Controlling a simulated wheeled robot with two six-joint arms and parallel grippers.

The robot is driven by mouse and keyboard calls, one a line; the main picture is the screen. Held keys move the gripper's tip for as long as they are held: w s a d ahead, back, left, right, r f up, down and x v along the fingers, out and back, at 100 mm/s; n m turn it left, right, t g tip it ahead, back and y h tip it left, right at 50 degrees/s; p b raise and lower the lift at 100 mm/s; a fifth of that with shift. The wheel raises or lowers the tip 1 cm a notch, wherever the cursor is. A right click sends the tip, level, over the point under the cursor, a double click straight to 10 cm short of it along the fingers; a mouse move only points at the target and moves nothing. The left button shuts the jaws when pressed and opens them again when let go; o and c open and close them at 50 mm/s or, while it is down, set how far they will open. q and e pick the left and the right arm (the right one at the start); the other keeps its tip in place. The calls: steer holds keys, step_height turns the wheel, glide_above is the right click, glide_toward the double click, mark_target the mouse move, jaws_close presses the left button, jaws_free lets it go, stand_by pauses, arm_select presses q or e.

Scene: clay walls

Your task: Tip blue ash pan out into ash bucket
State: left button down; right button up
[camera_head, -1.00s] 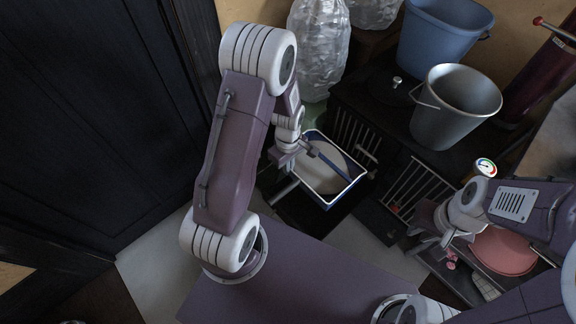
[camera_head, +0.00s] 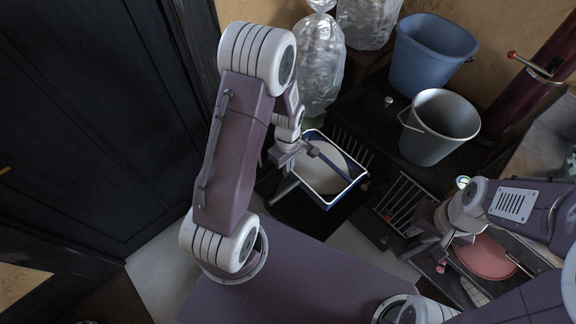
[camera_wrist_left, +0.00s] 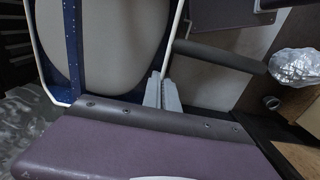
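The blue ash pan (camera_head: 352,182) is a rectangular tray with a white rim and a pale rounded mass inside. My left gripper (camera_head: 297,147) is shut on its near left rim. My right gripper (camera_head: 418,243) looks open and empty, low at the right.
A blue plastic bucket (camera_head: 432,55) stands behind the metal one on a dark surface. Clear plastic-wrapped bags (camera_head: 320,65) stand at the back. A dark door (camera_head: 100,130) fills the left. A pink round object (camera_head: 487,257) lies near my right arm. A dark red cylinder (camera_head: 525,100) stands far right.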

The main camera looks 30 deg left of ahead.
arm_select(q)
step_height(320, 180, up, 32)
steer(key=p, duration=2.8)
steer(key=shift+f+p, duration=0.2)
steer(key=shift+p, duration=0.15)
steer(key=shift+d, duration=0.15)
steer(key=s+d, duration=0.3)
steer(key=d, duration=0.5)
steer(key=s+d+p, duration=0.1)
steer(key=s+d, duration=0.3)
steer(key=d, duration=0.5)
steer(key=shift+d, duration=0.3)
steer(key=shift+w, duration=0.1)
